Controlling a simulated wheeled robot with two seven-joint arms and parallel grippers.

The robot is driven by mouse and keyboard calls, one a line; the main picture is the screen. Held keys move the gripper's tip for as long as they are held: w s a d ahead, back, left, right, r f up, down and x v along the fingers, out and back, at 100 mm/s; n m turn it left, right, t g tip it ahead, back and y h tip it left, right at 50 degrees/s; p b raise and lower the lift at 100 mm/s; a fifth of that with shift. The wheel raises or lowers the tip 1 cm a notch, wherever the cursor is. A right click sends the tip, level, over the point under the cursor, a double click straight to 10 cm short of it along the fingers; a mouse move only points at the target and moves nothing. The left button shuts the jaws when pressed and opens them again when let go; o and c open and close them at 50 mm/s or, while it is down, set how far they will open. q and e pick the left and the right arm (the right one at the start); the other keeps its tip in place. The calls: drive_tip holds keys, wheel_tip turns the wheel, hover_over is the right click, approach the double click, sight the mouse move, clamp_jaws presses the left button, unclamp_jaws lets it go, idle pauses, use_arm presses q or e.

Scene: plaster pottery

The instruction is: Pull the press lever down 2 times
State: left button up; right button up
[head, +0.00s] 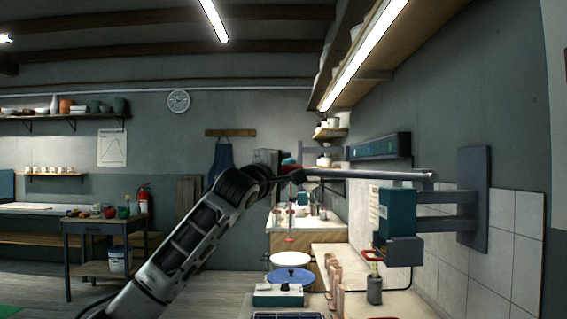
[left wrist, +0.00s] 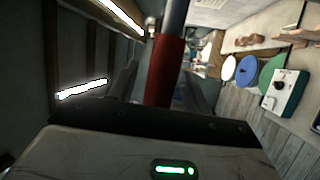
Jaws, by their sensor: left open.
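The press lever (head: 370,178) is a long grey bar reaching left, nearly level, from the teal wall-mounted press (head: 397,212). Its far end has a red grip, which is large in the left wrist view (left wrist: 165,72). My left gripper (head: 293,174) is at the lever's left end, with its jaws open. In the left wrist view the red grip appears between the two dark fingers (left wrist: 160,88), with room on both sides. I cannot tell whether any finger touches it. In the head view my gripper partly hides the grip. My right gripper is not in view.
A long shelf (head: 400,45) with a lamp hangs above. A side table (head: 100,226) stands at left. The middle floor is open.

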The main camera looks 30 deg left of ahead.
use_arm(q)
drive_tip(key=shift+w+r, duration=0.1)
drive_tip(key=shift+w, duration=0.3)
drive_tip(key=shift+c, duration=0.3)
